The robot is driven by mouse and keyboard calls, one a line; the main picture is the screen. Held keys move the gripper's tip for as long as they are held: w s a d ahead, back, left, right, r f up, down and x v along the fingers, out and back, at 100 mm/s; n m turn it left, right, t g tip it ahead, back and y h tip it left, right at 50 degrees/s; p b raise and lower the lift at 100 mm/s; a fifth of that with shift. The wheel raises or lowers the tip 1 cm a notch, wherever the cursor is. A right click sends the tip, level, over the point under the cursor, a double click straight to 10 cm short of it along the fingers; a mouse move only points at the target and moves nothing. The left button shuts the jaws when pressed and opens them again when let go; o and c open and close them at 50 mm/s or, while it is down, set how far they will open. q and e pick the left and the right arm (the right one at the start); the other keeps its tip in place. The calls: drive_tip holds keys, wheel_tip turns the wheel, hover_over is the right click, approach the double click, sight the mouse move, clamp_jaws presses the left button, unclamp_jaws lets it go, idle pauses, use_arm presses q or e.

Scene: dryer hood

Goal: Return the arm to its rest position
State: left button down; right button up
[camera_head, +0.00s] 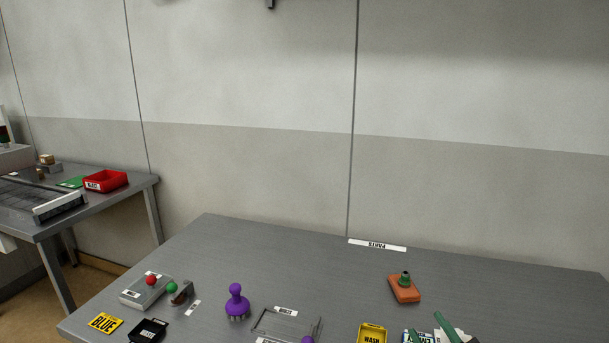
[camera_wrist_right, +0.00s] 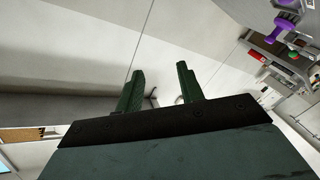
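My right gripper (camera_head: 446,328) shows only in part at the bottom edge of the head view, as dark green fingers. In the right wrist view the same gripper (camera_wrist_right: 160,84) has its two green fingers apart with nothing between them. It points at bare wall and floor there. My left gripper is in neither view.
The grey table (camera_head: 290,243) holds a purple knobbed tool (camera_head: 237,300), an orange block with a green knob (camera_head: 404,288), a yellow WASH container (camera_head: 372,333) and a box with a red knob (camera_head: 147,291). A side table (camera_head: 125,192) with a red bin (camera_head: 106,181) stands left. The table's back middle is clear.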

drive_tip(key=s+d+f+m+g+h, duration=0.3)
drive_tip(key=s+f+m+g, duration=0.3)
drive_tip(key=s+f, duration=0.45)
drive_tip(key=s+a+f+g+y, duration=0.1)
drive_tip(key=s+f+g, duration=0.25)
drive_tip(key=s, duration=0.35)
drive_tip(key=s+a+f+g+y, duration=0.1)
drive_tip(key=s+f+g, duration=0.2)
drive_tip(key=s+g, duration=0.25)
wheel_tip(320, 180, down, 23)
drive_tip(key=s, duration=0.1)
drive_tip(key=s+d+f+g, duration=0.1)
drive_tip(key=s+d+f, duration=0.1)
drive_tip(key=s+f, duration=1.4)
drive_tip(key=shift+s+d+g+h, duration=0.3)
drive_tip(key=shift+s+d, duration=0.05)
drive_tip(key=shift+s, duration=0.35)
drive_tip(key=shift+f, duration=0.1)
